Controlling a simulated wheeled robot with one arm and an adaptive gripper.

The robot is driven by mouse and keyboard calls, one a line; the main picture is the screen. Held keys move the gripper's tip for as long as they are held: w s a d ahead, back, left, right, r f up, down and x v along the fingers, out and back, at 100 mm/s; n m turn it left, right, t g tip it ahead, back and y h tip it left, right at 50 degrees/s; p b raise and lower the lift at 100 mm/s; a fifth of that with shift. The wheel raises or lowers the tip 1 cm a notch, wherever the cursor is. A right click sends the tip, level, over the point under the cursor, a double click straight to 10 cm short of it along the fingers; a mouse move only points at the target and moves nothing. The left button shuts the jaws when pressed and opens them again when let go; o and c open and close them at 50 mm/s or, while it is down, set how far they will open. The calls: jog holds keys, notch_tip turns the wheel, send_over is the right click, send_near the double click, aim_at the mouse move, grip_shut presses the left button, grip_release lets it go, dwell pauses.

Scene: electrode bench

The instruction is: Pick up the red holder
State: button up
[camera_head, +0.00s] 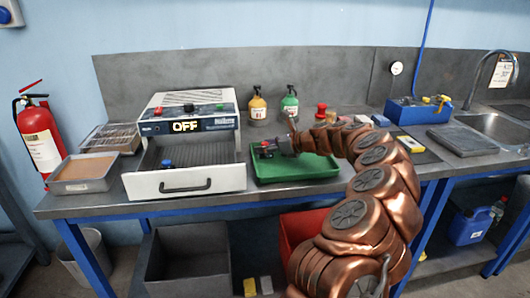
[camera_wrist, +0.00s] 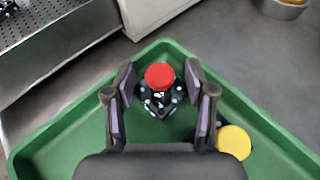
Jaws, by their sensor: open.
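The red holder, with a round red top (camera_wrist: 159,76) and a dark body with small pale dots, stands in the green tray (camera_wrist: 62,128) near a corner in the wrist view. My gripper (camera_wrist: 159,90) is open, with one finger on each side of the holder and visible gaps between. In the head view the holder's red top (camera_head: 264,146) shows at the left part of the green tray (camera_head: 300,172), close to my gripper (camera_head: 272,148), which partly hides it. The holder's base is hard to make out.
A yellow round-topped thing (camera_wrist: 233,142) is in the tray by the right finger. An oven marked OFF (camera_head: 190,118) stands left of the tray, its drawer (camera_head: 187,185) open with a blue-topped thing (camera_head: 167,163) inside. Another red-topped thing (camera_head: 321,111) stands behind the tray.

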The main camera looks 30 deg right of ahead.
jog(key=shift+w+a+f, duration=0.1)
jog(key=shift+w, duration=0.1)
jog(key=shift+c, duration=0.2)
grip_shut()
